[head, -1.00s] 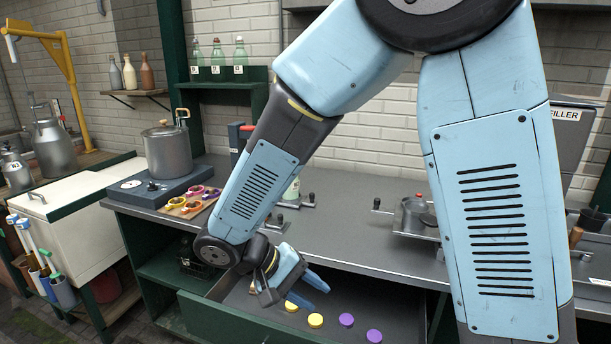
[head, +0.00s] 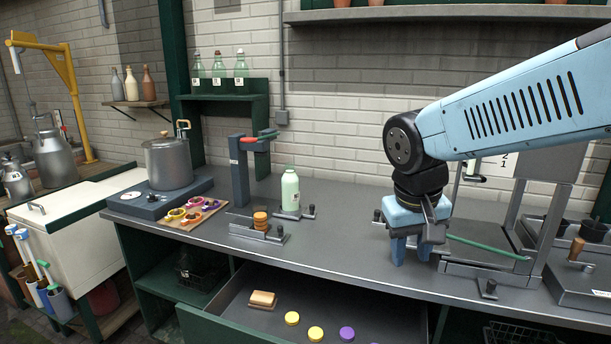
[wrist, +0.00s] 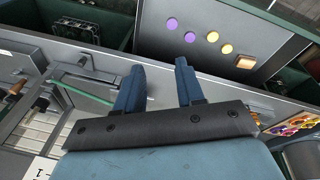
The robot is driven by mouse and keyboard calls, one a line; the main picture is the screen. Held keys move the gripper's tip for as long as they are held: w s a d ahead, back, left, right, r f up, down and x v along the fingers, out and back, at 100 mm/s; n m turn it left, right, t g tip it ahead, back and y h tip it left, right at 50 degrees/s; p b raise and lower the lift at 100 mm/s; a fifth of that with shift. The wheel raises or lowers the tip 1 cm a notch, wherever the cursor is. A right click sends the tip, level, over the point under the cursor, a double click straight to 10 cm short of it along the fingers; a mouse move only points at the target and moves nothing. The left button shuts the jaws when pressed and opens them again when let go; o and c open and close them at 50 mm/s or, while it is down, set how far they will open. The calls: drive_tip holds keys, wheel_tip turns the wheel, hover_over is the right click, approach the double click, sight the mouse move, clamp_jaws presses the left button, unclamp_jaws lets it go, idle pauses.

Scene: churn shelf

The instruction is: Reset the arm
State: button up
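My gripper (head: 411,250) points down over the right half of the grey counter, just left of a metal fixture with a green bar. In the wrist view my gripper (wrist: 160,80) has its two blue fingers apart with nothing between them. The arm comes in from the right edge of the head view, its upper link nearly level and the wrist hanging down. Part of the fixture behind my gripper is hidden.
An open drawer (head: 240,312) below the counter holds a tan block (head: 262,300), yellow discs (head: 292,318) and a purple disc (head: 347,333). A pale green bottle (head: 290,192), a dark press (head: 240,172) and a steel pot (head: 168,163) stand left. A green-barred fixture (head: 490,270) is close right.

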drive_tip(key=s+d+r+m+t+y, duration=0.1)
drive_tip(key=s+d+r+t, duration=0.2)
drive_tip(key=s+d+r, duration=0.1)
drive_tip(key=shift+d+r+t, duration=0.3)
drive_tip(key=shift+d+r, duration=0.15)
drive_tip(key=shift+d, duration=0.25)
